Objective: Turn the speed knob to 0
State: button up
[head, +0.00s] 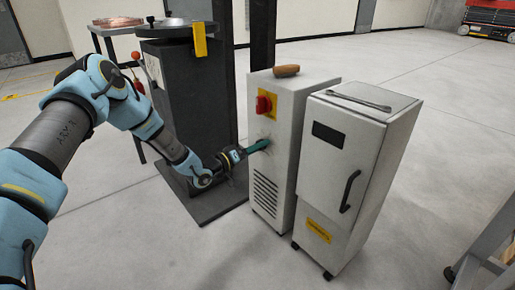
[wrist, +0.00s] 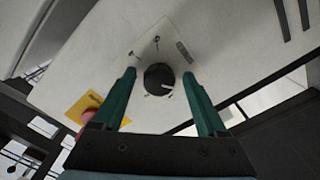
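The speed knob (wrist: 158,76) is a round black dial on the pale front panel of a cabinet (head: 288,152). In the wrist view it has a white pointer mark toward its lower right, with small marks printed around it. In the head view the knob is hidden by my gripper (head: 265,143), which reaches the cabinet's front face. In the wrist view my gripper (wrist: 159,74) is open, with one green finger on each side of the knob. Gaps show between both fingers and the knob.
A red switch on a yellow plate (head: 265,103) sits above the knob area. A wooden-handled object (head: 286,71) lies on top of the cabinet. A second white cabinet (head: 352,175) with a black handle stands close on the right. A dark pedestal machine (head: 190,95) stands on the left.

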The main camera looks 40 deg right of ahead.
jog(key=a+p, duration=0.2)
jog(key=a, duration=0.8)
jog(key=shift+w+a, duration=0.3)
jog(key=shift+a, duration=0.1)
